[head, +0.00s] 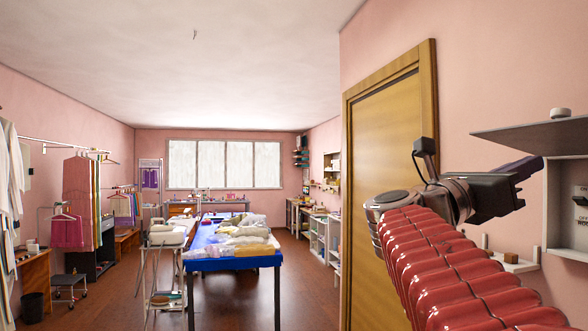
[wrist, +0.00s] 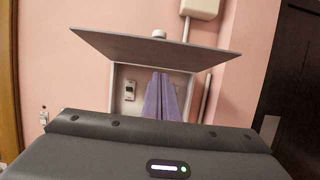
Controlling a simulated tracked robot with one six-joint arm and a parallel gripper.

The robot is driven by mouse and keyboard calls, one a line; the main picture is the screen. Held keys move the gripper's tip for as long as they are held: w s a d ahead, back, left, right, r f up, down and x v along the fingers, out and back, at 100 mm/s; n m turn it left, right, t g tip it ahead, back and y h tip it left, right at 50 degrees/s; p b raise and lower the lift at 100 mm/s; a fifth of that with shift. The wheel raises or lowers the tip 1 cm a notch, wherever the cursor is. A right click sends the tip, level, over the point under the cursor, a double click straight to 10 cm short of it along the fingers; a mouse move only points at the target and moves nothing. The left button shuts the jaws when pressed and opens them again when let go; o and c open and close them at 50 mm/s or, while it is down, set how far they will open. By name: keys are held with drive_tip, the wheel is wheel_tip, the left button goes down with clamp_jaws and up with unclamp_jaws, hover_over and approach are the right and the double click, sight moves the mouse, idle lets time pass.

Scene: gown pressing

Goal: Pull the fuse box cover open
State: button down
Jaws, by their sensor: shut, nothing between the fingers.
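The fuse box cover (head: 525,136) is a grey flap at the right of the head view, swung up and standing out from the wall. In the wrist view the cover (wrist: 150,50) spans the upper middle, with a small round white piece on top. Under it the pale fuse box (wrist: 113,88) is open, with a switch (wrist: 130,91) inside; the box (head: 566,240) is cut off by the head view's right edge. My gripper (head: 535,163) has purple fingers, shut and empty, just below the cover. In the wrist view the fingers (wrist: 162,82) hide part of the box interior; contact cannot be told.
A wooden door (head: 390,140) is left of the box. A small shelf (head: 500,262) with a wooden block sits below my gripper. A conduit and pale box (wrist: 200,8) are above the cover.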

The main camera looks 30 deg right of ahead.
drive_tip(key=shift+w+a, duration=0.15)
drive_tip(key=shift+a, duration=0.4)
drive_tip(key=shift+w+a, duration=0.15)
drive_tip(key=shift+a, duration=0.35)
drive_tip(key=w+f+m+t+y, duration=0.2)
drive_tip(key=f+m, duration=0.1)
drive_tip(key=f, duration=0.5)
drive_tip(key=w+f+m+t+y, duration=0.2)
drive_tip(key=f+m+y, duration=0.1)
drive_tip(key=f, duration=0.5)
drive_tip(key=w+a+f+m+t+y, duration=0.2)
drive_tip(key=a+f+m+y, duration=0.15)
drive_tip(key=f, duration=0.45)
drive_tip(key=w+a+f+m+t+y, duration=0.15)
drive_tip(key=a+f, duration=0.25)
drive_tip(key=f, duration=0.4)
drive_tip(key=a+f+m+t+y, duration=0.1)
drive_tip(key=a+f+m+y, duration=0.1)
drive_tip(key=a+f+y, duration=0.3)
drive_tip(key=a+f+m+t+y, duration=0.2)
drive_tip(key=a+f+y, duration=0.3)
drive_tip(key=a+f, duration=0.8)
drive_tip(key=s+a, duration=0.1)
drive_tip(key=a, duration=1.2)
drive_tip(key=shift+a+y, duration=0.25)
drive_tip(key=shift+y, duration=0.15)
